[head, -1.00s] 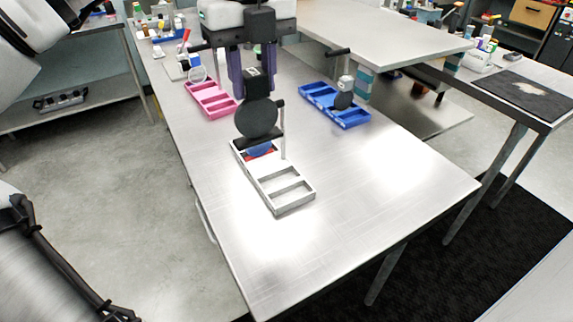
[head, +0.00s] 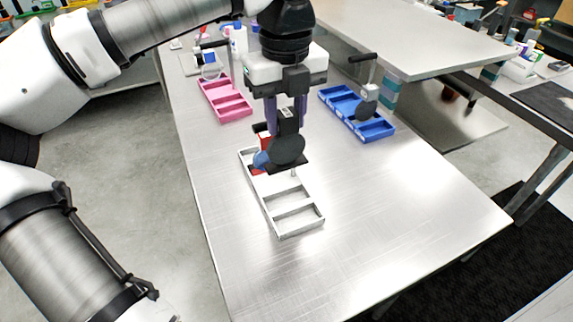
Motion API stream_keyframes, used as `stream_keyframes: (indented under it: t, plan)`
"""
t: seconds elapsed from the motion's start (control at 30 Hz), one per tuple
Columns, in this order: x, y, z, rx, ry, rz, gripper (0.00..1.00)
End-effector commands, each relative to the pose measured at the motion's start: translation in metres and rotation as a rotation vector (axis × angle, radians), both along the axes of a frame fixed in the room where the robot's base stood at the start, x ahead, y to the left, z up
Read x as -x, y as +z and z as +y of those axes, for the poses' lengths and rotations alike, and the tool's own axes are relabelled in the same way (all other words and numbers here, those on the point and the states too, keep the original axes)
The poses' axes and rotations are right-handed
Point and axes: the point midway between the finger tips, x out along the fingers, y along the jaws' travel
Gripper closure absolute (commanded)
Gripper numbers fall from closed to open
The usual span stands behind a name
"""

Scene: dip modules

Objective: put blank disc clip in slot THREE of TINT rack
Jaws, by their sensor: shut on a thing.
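My gripper (head: 286,122) points down and is shut on a clip with a plain dark disc (head: 288,149), the blank disc clip. The clip is upright over the far half of a pale grey rack (head: 316,222). I cannot tell whether its base touches the rack. A red and blue clip (head: 261,158) stands at the rack's far end, partly hidden behind the held clip. The rack's near compartments show empty. A pink rack (head: 238,115) and a blue rack (head: 376,134) stand farther back. No rack label or slot number is readable.
A clip with a dark disc (head: 369,93) and black handle stands in the blue rack. A clip with a clear disc (head: 211,70) is by the pink rack's far end. The steel table (head: 400,205) is clear in front and to the right.

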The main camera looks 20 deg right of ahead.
Motion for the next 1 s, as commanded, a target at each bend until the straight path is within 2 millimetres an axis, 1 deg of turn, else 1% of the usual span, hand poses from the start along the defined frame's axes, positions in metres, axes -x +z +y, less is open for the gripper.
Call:
stream_keyframes:
  t: [0.03, 0.1, 0.2, 0.3, 0.47, 0.6, 0.7, 0.8, 1.0]
  plan:
    - [0.001, -0.012, 0.0, 0.0, -0.004, 0.004, 1.0]
    - [0.001, -0.03, 0.0, 0.001, -0.004, 0.004, 1.0]
    - [0.0, -0.051, 0.0, 0.001, -0.002, 0.003, 1.0]
    - [0.0, -0.065, 0.0, 0.001, 0.0, 0.001, 1.0]
    - [0.0, -0.078, 0.0, 0.001, -0.001, 0.0, 1.0]
    - [0.0, -0.099, 0.0, 0.001, -0.001, 0.003, 1.0]
    - [0.0, -0.111, 0.0, 0.0, 0.0, 0.001, 1.0]
    - [0.0, -0.115, 0.0, 0.001, -0.001, -0.001, 1.0]
    - [0.0, -0.115, 0.0, 0.001, 0.0, -0.002, 1.0]
